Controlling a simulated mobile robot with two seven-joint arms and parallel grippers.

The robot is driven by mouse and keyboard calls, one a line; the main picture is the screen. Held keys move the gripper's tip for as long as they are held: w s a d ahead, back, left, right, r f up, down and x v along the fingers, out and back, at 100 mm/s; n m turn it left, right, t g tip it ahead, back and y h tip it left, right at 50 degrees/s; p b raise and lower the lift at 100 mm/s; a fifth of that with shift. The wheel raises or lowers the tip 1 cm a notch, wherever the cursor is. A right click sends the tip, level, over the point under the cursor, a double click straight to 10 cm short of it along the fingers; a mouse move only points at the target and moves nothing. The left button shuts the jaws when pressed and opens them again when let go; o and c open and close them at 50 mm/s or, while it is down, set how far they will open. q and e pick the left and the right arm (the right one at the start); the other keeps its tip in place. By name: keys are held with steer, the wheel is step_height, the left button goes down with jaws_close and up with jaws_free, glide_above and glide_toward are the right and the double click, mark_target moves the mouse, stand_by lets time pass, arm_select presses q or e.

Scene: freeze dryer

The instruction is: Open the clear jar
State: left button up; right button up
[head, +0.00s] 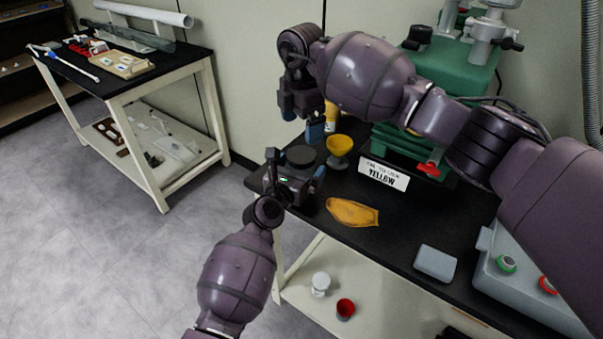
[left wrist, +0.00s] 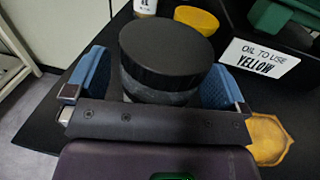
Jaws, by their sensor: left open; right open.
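The jar stands upright near the left end of the black bench. Its wide black lid (head: 301,156) is on, and it also shows in the left wrist view (left wrist: 166,48). Below the lid the clear body (left wrist: 160,90) looks dark grey and is mostly hidden by my gripper. My left gripper (head: 296,173) is open, with one blue-padded finger on each side of the jar; whether they touch it I cannot tell. My right gripper (head: 303,123) is open and empty, pointing down above and behind the jar.
A yellow funnel-shaped cup (head: 340,148), a sign reading "OIL TO USE YELLOW" (head: 383,173) and an orange-yellow cloth-like piece (head: 352,212) lie close by. A green machine (head: 452,70) stands behind. A grey block (head: 436,262) lies at right.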

mark_target(302, 154)
arm_select(q)
steer(key=c, duration=1.4)
steer(key=shift+c, duration=1.4)
arm_select(e)
steer(key=shift+r, duration=0.2)
arm_select(q)
steer(key=shift+c, duration=0.2)
arm_select(e)
steer(key=shift+d+f+h, duration=0.2)
steer(key=shift+d+h, duration=0.1)
steer(key=shift+d, duration=0.1)
steer(key=shift+a+f, duration=0.25)
steer(key=shift+a, duration=0.15)
steer(key=shift+f, duration=3.8)
